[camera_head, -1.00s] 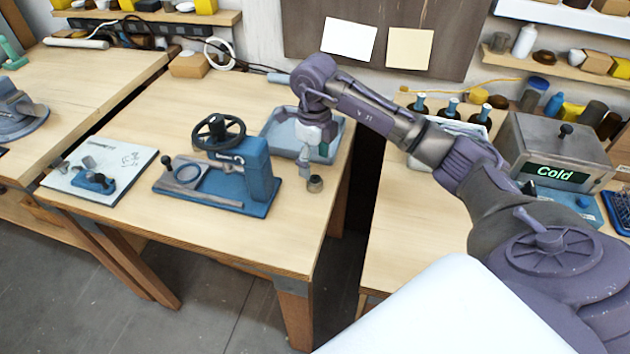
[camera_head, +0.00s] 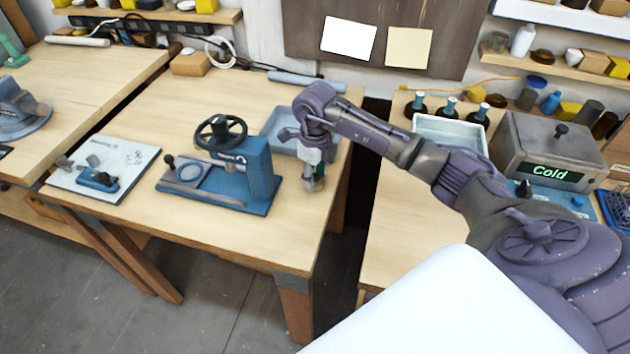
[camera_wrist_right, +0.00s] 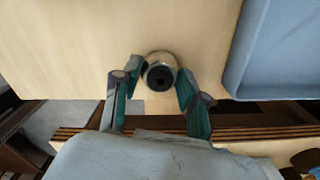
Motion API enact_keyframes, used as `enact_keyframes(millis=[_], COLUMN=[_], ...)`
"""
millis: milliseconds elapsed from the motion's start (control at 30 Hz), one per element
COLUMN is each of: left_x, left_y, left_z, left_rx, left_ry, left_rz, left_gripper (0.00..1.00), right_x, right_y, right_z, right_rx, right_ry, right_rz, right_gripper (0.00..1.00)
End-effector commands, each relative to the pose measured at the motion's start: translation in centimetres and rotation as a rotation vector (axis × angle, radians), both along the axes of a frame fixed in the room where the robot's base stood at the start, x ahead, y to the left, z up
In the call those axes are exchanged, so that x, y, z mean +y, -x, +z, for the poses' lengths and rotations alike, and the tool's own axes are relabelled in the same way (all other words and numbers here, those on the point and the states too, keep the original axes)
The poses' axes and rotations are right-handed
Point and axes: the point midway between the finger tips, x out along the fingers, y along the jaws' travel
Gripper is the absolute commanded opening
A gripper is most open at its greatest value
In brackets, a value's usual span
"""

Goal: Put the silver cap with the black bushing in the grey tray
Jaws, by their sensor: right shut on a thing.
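The silver cap with the black bushing (camera_wrist_right: 159,72) is between the fingers of my right gripper in the right wrist view, its dark centre facing the camera. My right gripper (camera_head: 314,184) is shut on it near the right edge of the middle bench; it also shows in the wrist view (camera_wrist_right: 157,88). In the head view the fingers mostly hide the cap, and I cannot tell if it touches the bench. The blue-grey tray (camera_head: 282,128) is just behind my gripper, partly covered by my arm. It shows at the right of the wrist view (camera_wrist_right: 275,45). My left gripper is not in view.
A blue press with a black handwheel (camera_head: 245,168) stands left of my gripper. A white board with small parts (camera_head: 125,160) lies farther left. A gap separates this bench from the right one, which holds a pale tray (camera_head: 465,131) and a grey box reading "Cold" (camera_head: 545,140).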

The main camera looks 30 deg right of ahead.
Motion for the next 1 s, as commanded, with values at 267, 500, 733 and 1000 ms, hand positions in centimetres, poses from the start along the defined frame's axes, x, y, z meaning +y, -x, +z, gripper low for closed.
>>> enact_keyframes(millis=[267,500,733,1000], left_x=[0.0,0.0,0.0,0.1], left_y=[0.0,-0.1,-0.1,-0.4], left_z=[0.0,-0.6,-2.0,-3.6], left_rx=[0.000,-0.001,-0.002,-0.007], left_ry=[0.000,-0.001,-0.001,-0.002], left_rz=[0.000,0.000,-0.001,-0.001], left_gripper=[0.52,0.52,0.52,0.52], right_x=[0.0,-0.1,-0.8,-3.2], right_y=[0.0,-0.1,1.2,6.9], right_z=[0.0,1.2,4.6,8.2], right_rx=[-0.001,-0.004,-0.003,-0.002], right_ry=[0.001,0.002,0.005,0.007], right_rz=[0.000,0.000,-0.001,0.000], right_gripper=[0.00,0.00,0.00,0.00])
